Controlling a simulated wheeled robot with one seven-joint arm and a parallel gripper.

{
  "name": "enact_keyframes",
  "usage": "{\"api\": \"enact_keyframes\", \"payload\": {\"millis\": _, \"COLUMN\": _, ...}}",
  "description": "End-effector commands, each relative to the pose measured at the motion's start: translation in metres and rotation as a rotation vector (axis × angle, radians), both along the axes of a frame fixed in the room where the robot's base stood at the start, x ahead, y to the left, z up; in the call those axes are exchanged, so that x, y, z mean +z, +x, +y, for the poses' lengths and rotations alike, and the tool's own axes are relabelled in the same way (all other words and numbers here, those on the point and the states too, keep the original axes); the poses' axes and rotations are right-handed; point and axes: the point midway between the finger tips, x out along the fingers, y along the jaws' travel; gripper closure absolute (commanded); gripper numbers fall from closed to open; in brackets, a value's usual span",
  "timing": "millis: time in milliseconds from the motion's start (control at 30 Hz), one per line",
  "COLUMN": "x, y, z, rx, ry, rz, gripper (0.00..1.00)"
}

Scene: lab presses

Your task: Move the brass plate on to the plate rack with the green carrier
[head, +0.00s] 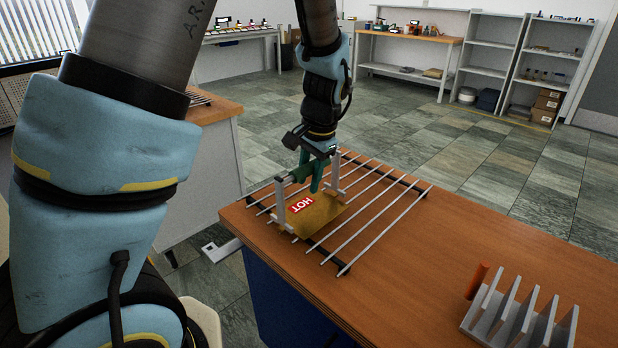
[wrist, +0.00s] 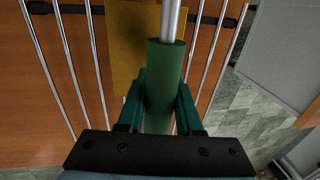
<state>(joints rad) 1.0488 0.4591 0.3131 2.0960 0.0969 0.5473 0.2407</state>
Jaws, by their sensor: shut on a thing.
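The brass plate (head: 322,212), with a red HOT label, lies flat over the left part of the plate rack (head: 375,223), a row of metal rods. I cannot tell if it touches the rods. The green carrier (head: 299,173) has a green cylindrical grip and grey metal legs reaching down at the plate. My gripper (head: 315,182) is above the plate, its green fingers closed around the carrier's grip. In the wrist view my gripper (wrist: 162,108) holds the green carrier (wrist: 165,75), with the brass plate (wrist: 125,45) and rods of the rack (wrist: 75,75) beyond.
The rack stands on a wooden bench (head: 440,262), close to its left and far edges. A grey finned block (head: 510,318) and an orange cylinder (head: 477,281) stand at the lower right. The bench between them and the rack is clear. Another wooden-topped bench (head: 215,110) is behind at left.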

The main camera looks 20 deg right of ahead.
Motion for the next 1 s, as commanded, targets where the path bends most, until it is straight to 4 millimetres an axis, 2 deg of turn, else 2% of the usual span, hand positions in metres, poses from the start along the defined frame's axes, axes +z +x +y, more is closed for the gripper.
{"api": "enact_keyframes", "payload": {"millis": 1000, "x": -0.011, "y": 0.001, "z": 0.000, "rx": 0.000, "ry": -0.001, "rz": -0.002, "gripper": 1.00}}
